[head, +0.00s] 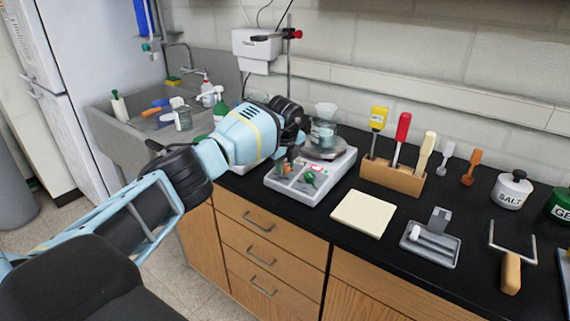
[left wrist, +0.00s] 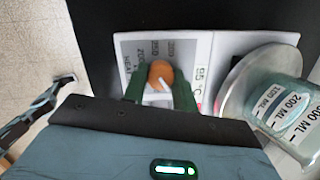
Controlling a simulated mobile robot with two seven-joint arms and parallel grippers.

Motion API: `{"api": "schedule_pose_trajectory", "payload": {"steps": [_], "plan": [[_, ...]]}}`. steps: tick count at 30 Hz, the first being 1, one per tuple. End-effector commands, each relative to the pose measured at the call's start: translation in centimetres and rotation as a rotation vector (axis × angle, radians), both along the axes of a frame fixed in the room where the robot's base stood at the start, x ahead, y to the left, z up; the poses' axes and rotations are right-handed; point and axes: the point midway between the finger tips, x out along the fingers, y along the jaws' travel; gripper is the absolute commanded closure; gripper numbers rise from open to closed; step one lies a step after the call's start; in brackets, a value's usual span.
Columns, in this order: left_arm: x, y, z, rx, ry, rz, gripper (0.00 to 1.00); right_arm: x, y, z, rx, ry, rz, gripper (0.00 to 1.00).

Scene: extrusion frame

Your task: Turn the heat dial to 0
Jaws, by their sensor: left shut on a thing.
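The hot plate (head: 284,186) stands on the black counter, its control panel facing front. In the left wrist view the heat dial (left wrist: 160,73) is a round orange-brown knob with a white pointer mark, on a pale panel with printed numbers and partly readable heat lettering. My left gripper (head: 290,164) reaches down over the panel from the left. Its dark green fingers (left wrist: 159,88) are shut on the heat dial, one on each side. In the head view the gripper hides most of the dial. I cannot read exactly which number the pointer meets. My right gripper is not in view.
A glass beaker (left wrist: 285,108) sits on the round metal plate (left wrist: 232,92), close beside the gripper. A wooden rack (head: 391,179) with several coloured-handled tools stands to the right. A cream pad (head: 362,214) and a grey tray (head: 430,246) lie in front of it.

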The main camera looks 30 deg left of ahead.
Motion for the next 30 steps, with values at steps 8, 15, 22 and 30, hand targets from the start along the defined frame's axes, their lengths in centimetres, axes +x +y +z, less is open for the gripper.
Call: {"api": "schedule_pose_trajectory", "payload": {"steps": [8,15,22,30], "plan": [[0.0,0.0,0.0,-0.001,0.0,0.002,0.67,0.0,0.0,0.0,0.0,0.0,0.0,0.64],[0.0,0.0,0.0,-0.001,0.0,0.001,0.5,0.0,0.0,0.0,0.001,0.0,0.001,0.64],[0.0,0.0,0.2,0.0,-0.001,0.0,0.5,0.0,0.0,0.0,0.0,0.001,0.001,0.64],[-0.8,-0.5,3.3,0.0,-0.004,-0.002,0.5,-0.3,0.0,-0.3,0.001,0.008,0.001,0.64]]}}
